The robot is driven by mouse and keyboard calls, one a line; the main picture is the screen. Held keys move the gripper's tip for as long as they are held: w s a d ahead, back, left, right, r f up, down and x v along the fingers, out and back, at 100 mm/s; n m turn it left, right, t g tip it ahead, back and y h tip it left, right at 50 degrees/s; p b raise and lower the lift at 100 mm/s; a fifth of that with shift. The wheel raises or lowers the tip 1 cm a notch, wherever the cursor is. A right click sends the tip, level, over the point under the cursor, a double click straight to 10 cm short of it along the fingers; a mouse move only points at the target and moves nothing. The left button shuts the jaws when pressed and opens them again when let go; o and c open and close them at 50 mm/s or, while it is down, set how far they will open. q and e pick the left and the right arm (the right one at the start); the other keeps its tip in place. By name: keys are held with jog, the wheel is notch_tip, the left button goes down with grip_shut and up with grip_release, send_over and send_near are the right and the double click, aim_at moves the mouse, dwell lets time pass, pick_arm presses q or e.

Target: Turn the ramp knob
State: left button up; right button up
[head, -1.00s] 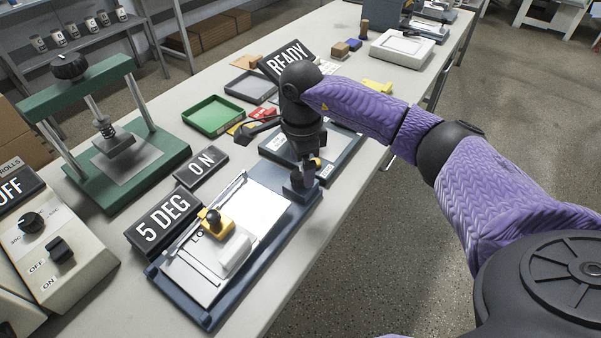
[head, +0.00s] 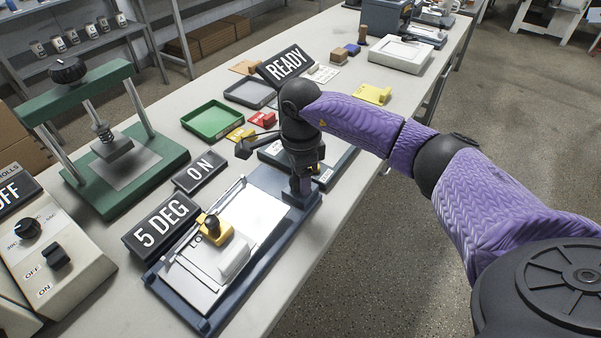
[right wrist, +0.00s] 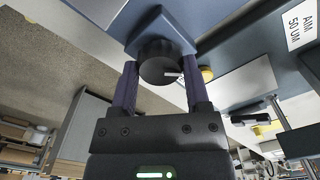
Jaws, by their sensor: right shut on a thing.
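The ramp knob (right wrist: 160,64) is a dark round knob on a blue block, seen in the right wrist view between the two purple fingers. My right gripper (right wrist: 158,85) is shut on it, one finger on each side. In the head view my right gripper (head: 301,186) reaches down to the far right corner of the blue coating device (head: 206,325), and its fingers and wrist hide most of the knob. Signs beside the device read "5 DEG" (head: 161,226) and "ON" (head: 200,172). My left gripper is not in view.
A yellow block with a black knob (head: 213,228) and a white block (head: 234,258) sit on the device's plate. A green press (head: 170,160) and a switch box (head: 70,265) stand at left. A "READY" sign (head: 286,63) and a green tray (head: 212,122) lie beyond.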

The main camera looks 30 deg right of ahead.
jog(key=shift+m, duration=0.3)
jog(key=m+p, duration=0.2)
jog(key=m, duration=0.1)
jog(key=shift+r+m, duration=0.15)
jog(key=shift+m, duration=0.15)
jog(key=m+p, duration=0.2)
jog(key=m, duration=0.3)
jog(key=shift+m, duration=0.4)
jog(key=o, duration=1.3)
notch_tip(320, 180, up, 10)
jog(key=shift+f+p, duration=0.15)
jog(key=shift+p, duration=1)
